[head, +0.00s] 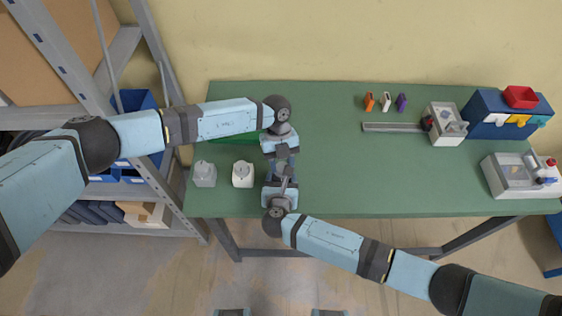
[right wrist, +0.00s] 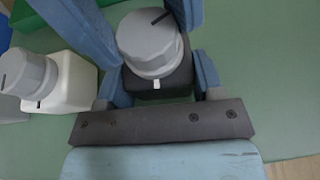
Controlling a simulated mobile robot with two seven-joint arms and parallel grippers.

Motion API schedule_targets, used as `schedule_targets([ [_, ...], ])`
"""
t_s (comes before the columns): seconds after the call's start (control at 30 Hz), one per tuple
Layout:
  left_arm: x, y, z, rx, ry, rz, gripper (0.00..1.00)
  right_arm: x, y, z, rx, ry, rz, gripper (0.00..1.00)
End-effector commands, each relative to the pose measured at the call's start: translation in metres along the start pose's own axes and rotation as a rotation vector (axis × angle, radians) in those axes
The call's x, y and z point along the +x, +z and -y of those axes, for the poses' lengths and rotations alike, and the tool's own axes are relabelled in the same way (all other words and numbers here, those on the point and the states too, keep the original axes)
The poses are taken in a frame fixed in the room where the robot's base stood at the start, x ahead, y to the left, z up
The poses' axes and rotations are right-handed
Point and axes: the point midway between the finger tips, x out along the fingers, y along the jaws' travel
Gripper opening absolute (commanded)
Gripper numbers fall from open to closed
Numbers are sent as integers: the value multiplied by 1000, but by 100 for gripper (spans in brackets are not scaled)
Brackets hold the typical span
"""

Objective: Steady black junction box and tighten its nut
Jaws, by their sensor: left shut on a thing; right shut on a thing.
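The black junction box (right wrist: 180,82) stands on the green table, with a pale mark on its near side. Its round grey nut (right wrist: 148,45) sits on top and bears a dark line. In the head view my grippers mostly hide the box. My right gripper (head: 282,179) comes from the near side, its blue fingers (right wrist: 162,74) shut on either side of the box. My left gripper (head: 281,158) comes from the far side, its larger-looking fingers flanking the nut in the right wrist view; it appears shut on the nut. The exact finger contact is partly hidden.
A white box with a grey nut (head: 243,174) and a grey box (head: 204,174) stand to the left. A grey bar (head: 392,127), small coloured pieces (head: 385,102), a blue bin (head: 508,114) and grey fixtures (head: 517,176) lie to the right. The table's middle is clear.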

Motion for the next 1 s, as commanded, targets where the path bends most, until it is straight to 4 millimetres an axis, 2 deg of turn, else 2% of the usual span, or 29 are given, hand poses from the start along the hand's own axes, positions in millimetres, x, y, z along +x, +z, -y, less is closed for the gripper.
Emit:
schedule_targets([
  [0.5,-1,0,3,428,178,2,17,0,-1,0,-1,-1,-2,33],
  [1.0,0,-1,4,633,263,1,17,0,-1,0,-1,0,-2,33],
])
